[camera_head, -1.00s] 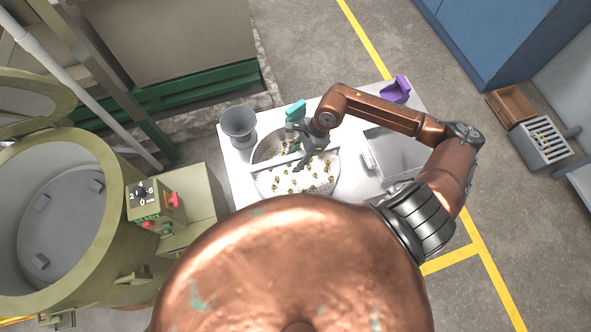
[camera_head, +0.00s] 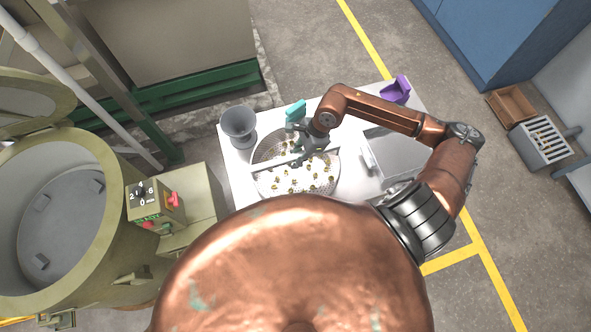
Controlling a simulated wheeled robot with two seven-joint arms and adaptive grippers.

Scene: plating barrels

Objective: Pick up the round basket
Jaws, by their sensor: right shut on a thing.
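The round basket (camera_head: 264,151) is a perforated metal bowl on the white table, with several small brass-coloured parts lying in it. A flat bar handle (camera_head: 270,164) crosses over its top. My right gripper (camera_head: 305,159) is over the middle of the basket, shut on the bar handle. The fingers hide part of the bar. I cannot tell whether the basket's underside touches the table. My left gripper is not in view.
On the white table (camera_head: 239,187) stand a grey cup-like vessel (camera_head: 239,124), a teal item (camera_head: 295,111), a purple item (camera_head: 396,90) and a metal box (camera_head: 395,155). A large green drum machine (camera_head: 112,215) with a control box stands at left.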

